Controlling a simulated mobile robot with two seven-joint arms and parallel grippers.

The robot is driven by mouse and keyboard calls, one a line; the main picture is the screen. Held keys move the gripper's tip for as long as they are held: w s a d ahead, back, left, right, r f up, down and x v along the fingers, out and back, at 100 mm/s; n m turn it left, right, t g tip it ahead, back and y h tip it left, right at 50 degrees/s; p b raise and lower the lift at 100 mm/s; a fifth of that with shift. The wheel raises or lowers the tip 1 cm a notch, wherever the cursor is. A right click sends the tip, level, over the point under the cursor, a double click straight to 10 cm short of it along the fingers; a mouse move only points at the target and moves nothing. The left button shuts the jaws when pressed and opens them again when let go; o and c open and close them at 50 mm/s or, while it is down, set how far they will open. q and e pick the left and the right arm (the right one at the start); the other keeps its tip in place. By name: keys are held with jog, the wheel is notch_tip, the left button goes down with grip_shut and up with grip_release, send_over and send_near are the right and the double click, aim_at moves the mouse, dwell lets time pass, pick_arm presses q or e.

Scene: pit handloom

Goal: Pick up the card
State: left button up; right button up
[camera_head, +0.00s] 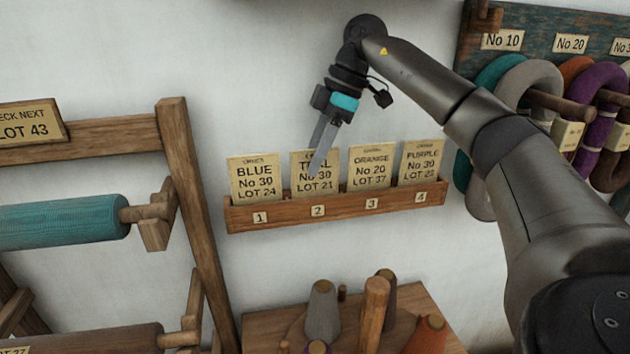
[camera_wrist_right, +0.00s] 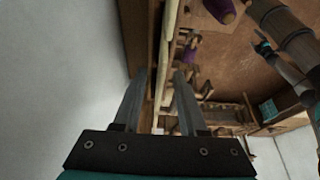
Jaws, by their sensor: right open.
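Four slots of a wooden wall rack (camera_head: 340,208) hold cream cards: a BLUE card (camera_head: 255,179) in slot 1, a TEAL card (camera_head: 302,186) in slot 2, an ORANGE card (camera_head: 370,168) in slot 3 and a PURPLE card (camera_head: 420,163) in slot 4. My right gripper (camera_head: 317,172) points down at the TEAL card, its fingers covering part of the lettering. In the right wrist view, the gripper (camera_wrist_right: 160,75) is open, with pale card edges showing between its fingers. I cannot tell whether a finger touches the card. My left gripper is out of view.
Yarn hanks (camera_head: 535,85) hang on pegs at the right. A wooden frame (camera_head: 185,190) with a teal roll (camera_head: 65,222) stands at the left. A wooden stand (camera_head: 265,325) with cones and a post is below the rack. The wall above the cards is bare.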

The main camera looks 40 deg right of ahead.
aim_at(315, 182)
jog(key=shift+x, duration=1.35)
grip_shut()
